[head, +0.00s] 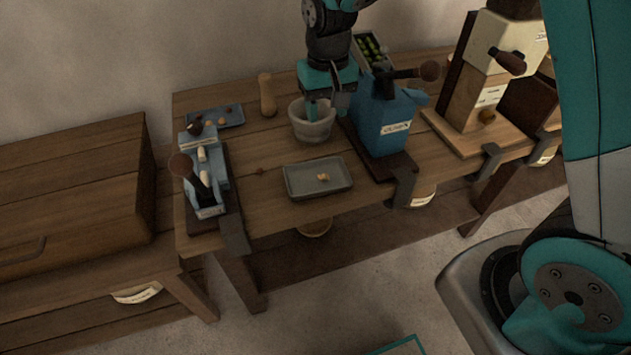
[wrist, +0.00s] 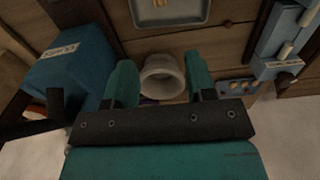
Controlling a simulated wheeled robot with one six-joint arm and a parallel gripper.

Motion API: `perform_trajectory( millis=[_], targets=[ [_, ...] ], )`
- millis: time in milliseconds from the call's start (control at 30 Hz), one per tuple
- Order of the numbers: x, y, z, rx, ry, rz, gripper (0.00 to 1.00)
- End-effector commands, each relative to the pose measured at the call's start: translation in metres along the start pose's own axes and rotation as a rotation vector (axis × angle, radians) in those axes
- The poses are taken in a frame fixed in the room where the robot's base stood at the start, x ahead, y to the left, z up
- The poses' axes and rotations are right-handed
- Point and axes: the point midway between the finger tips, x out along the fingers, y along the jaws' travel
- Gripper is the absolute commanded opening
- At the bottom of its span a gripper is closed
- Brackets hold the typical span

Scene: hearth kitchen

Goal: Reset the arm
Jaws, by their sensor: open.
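My gripper (head: 327,106) hangs over the pale mortar-like bowl (head: 312,128) on the wooden table (head: 262,172) in the head view. In the wrist view my gripper (wrist: 160,84) is open, its two teal fingers apart. The bowl (wrist: 162,78) shows between and beyond the fingers, with nothing held. In the head view one finger overlaps the bowl's opening, and I cannot tell whether it touches the bowl. Part of the bowl's inside is hidden.
A blue clamped press (head: 385,120) stands close right of my gripper. A grey tray (head: 316,180) with small pale pieces lies in front. A wooden pestle (head: 267,95) stands behind left. A blue lever device (head: 205,170) is at left, a wooden mill (head: 480,95) at right.

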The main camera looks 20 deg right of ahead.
Motion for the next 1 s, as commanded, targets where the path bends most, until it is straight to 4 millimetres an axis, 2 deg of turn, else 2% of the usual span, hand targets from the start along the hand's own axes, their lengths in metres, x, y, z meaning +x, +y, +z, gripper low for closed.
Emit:
perform_trajectory(
  millis=[100, 200, 733, 867, 967, 1000],
  targets=[
    [-0.015, 0.0, -0.001, 0.0, 0.002, -0.001, 0.5],
    [-0.022, 0.0, -0.001, 0.0, 0.001, 0.0, 0.5],
    [-0.028, -0.001, 0.003, -0.008, 0.002, -0.006, 0.5],
    [-0.051, -0.009, 0.03, -0.082, 0.016, -0.052, 0.5],
    [-0.078, -0.019, 0.072, -0.193, 0.036, -0.119, 0.5],
    [-0.088, -0.023, 0.093, -0.245, 0.045, -0.149, 0.5]
  ],
)
